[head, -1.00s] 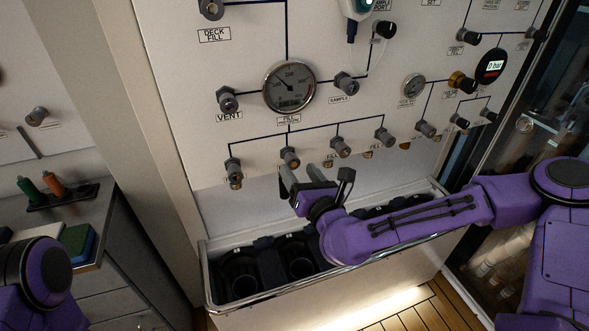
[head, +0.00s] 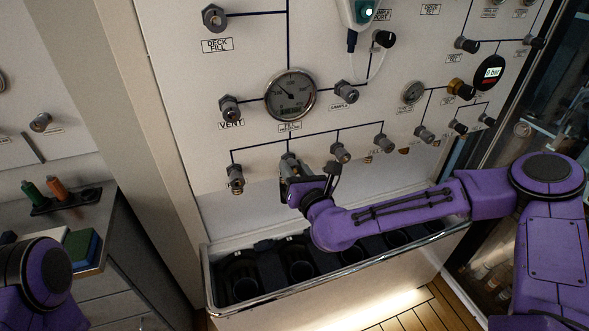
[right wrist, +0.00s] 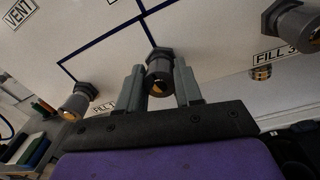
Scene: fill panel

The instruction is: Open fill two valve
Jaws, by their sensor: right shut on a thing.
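The fill two valve (head: 289,161) is a grey knob, second from the left in the lower row of the white panel. It also shows in the right wrist view (right wrist: 159,66), between the grey fingers. My right gripper (head: 288,177) comes from below and is shut on this valve, one finger on each side; in the right wrist view the fingers (right wrist: 160,88) stand around its knob. The valve's own label is hidden behind the gripper. My left gripper is out of view; only part of my left arm shows at the lower left.
Neighbouring valves stand close by: one at left (head: 235,178) and the FILL 3 valve (head: 340,152) at right, also in the wrist view (right wrist: 289,20). A round gauge (head: 290,93) sits above. Below is a metal-rimmed trough (head: 250,305) with dark holders.

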